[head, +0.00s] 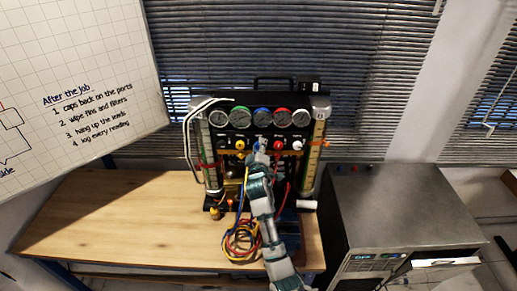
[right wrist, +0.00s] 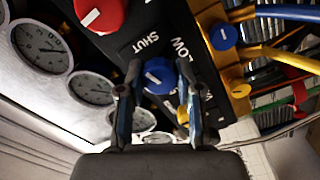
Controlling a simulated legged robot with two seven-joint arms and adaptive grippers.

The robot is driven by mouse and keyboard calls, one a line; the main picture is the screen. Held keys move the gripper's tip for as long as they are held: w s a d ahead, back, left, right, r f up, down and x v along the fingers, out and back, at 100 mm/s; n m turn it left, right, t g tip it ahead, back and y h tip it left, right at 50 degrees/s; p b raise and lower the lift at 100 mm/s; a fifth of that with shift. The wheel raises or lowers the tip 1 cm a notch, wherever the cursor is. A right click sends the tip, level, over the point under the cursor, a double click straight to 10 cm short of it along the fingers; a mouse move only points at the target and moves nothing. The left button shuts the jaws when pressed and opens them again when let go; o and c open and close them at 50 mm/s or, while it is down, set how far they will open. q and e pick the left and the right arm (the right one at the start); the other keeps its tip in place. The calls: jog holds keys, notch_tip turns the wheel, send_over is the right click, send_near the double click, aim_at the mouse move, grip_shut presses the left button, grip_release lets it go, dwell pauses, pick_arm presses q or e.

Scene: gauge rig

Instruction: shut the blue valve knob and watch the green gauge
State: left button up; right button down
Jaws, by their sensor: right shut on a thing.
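The blue valve knob (right wrist: 159,77) sits between the two fingers of my right gripper (right wrist: 157,90) in the right wrist view, with a white mark on its face. The gripper is shut on it. In the head view my right gripper (head: 258,160) reaches up to the rig's front, and the blue knob (head: 258,146) shows just above it. The green gauge (head: 241,116) is second from the left in the gauge row, unobstructed, but its needle is too small to read. In the right wrist view I cannot tell which gauge is green. My left gripper is not in view.
A red knob (right wrist: 100,14) and a yellow knob (right wrist: 183,115) flank the blue one. Coloured hoses (head: 241,238) hang and coil in front of the rig. A grey metal unit (head: 400,210) stands at the right. The wooden bench (head: 120,215) is clear at left.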

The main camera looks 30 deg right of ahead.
jog(key=shift+f+m+b, duration=0.3)
jog(key=shift+f+m, duration=0.25)
jog(key=shift+m, duration=0.75)
jog(key=c, duration=0.8)
grip_release()
jog(key=shift+o, duration=0.2)
jog(key=shift+r, duration=0.2)
jog(key=v, duration=1.2)
jog(key=shift+d+f, duration=0.1)
